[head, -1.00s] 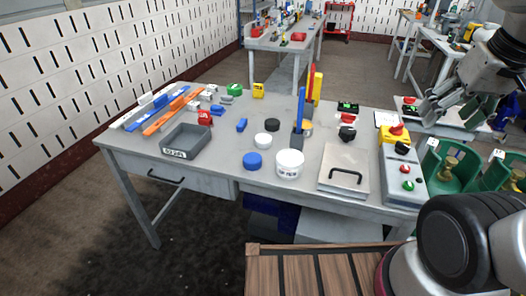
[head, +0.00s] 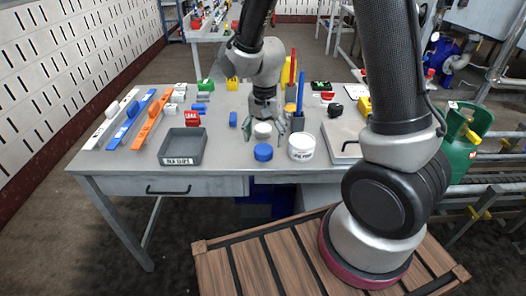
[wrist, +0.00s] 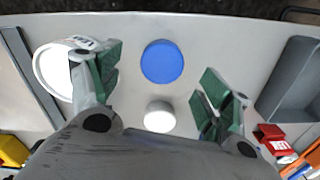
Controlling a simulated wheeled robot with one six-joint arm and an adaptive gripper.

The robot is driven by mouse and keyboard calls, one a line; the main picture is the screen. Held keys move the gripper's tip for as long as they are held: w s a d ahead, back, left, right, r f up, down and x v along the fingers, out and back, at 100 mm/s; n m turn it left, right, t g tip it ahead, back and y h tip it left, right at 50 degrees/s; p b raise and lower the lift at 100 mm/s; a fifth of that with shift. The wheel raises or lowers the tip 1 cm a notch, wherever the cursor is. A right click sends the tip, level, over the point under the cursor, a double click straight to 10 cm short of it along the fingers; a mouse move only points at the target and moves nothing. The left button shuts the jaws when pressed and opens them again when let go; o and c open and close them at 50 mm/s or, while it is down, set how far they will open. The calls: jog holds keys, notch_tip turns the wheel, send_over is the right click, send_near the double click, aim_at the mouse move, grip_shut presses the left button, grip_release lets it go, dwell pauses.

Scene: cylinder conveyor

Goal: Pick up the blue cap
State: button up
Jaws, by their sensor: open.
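The blue cap (head: 263,152) is a round flat disc on the grey table near its front edge. It also shows in the wrist view (wrist: 162,62), ahead of and between the fingers. A white cap (head: 262,130) lies just behind it; in the wrist view it (wrist: 159,117) sits between the open fingers. My gripper (head: 264,132) is open and empty, pointing down over the table around the white cap's position; its green-padded fingers (wrist: 158,90) are spread wide in the wrist view. I cannot tell its exact height above the table.
A white tub (head: 301,147) stands right of the blue cap and close to one finger in the wrist view. A grey tray (head: 203,149) is to the left. Upright red and blue tools (head: 300,95) stand behind the tub. The table's front edge (head: 215,173) is near.

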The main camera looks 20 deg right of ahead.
aim_at(263, 149)
jog(key=f, duration=0.5)
jog(key=shift+w+a+f, duration=0.15)
jog(key=shift+w, duration=0.1)
jog(key=c, duration=0.9)
